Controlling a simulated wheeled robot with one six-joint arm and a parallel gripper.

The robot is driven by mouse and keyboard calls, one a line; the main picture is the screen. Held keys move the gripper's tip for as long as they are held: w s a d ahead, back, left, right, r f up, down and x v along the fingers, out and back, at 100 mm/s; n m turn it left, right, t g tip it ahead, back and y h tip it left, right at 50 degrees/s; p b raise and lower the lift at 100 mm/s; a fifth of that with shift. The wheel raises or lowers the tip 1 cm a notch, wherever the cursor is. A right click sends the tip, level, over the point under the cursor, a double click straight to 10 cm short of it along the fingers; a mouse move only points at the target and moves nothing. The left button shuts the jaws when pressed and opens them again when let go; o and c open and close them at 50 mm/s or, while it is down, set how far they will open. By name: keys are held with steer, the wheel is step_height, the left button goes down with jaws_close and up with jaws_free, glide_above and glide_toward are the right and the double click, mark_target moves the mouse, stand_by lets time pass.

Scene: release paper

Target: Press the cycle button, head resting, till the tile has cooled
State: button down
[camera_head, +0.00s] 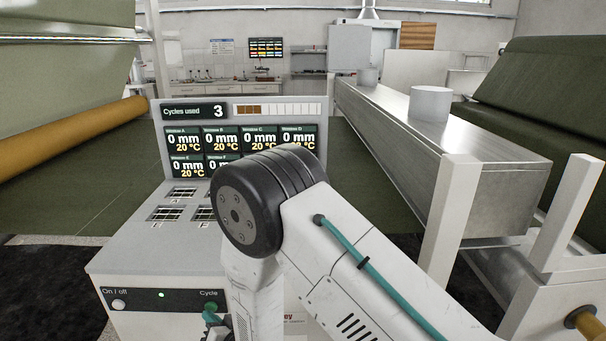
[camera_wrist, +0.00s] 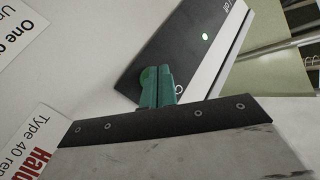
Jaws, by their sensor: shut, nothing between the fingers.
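The control cabinet (camera_head: 135,262) stands at the left front. Its front strip carries the On / off button (camera_head: 118,305), a lit green lamp and the Cycle label. The display (camera_head: 240,140) reads Cycles used 3; the legible windows show 0 mm and 20 °C. My arm covers part of it. I cannot identify the tile.
Gridded openings (camera_head: 182,193) lie in the cabinet top. A long metal beam (camera_head: 440,140) with white posts stands to the right. A yellow roller (camera_head: 70,140) and green sheeting lie left. Printed labels (camera_wrist: 30,155) sit on the cabinet front.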

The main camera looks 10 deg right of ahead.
steer(key=shift+w, duration=0.1)
stand_by(0.3)
steer(key=shift+w, duration=0.35)
steer(key=shift+s, duration=0.5)
steer(key=s, duration=0.6)
steer(key=shift+a, duration=0.2)
stand_by(0.8)
